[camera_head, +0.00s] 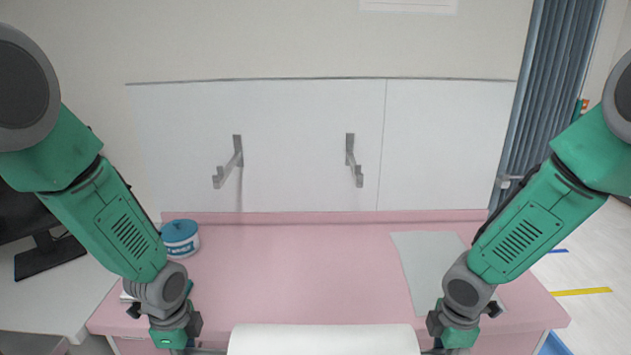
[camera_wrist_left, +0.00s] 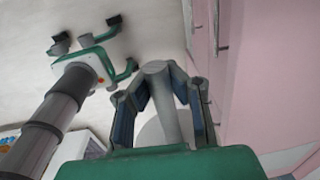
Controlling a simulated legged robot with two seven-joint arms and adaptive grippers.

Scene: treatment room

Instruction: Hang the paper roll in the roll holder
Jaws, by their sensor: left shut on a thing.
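The white paper roll (camera_head: 322,341) lies level at the bottom edge of the head view, its lower part cut off. The roll holder is two grey wall brackets, the left bracket (camera_head: 230,165) and the right bracket (camera_head: 354,162), both empty, above and beyond the roll. My left gripper (camera_head: 185,350) is at the roll's left end. In the left wrist view its fingers (camera_wrist_left: 165,88) are shut on the grey rod end (camera_wrist_left: 168,108) of the roll. My right gripper (camera_head: 442,350) is at the roll's right end; its fingertips are cut off by the frame.
A pink counter (camera_head: 300,270) lies between the roll and the white wall panel. A blue-lidded tub (camera_head: 180,239) stands at its back left, and a grey sheet (camera_head: 425,262) lies on its right. A dark monitor (camera_head: 40,240) stands far left. The counter's middle is clear.

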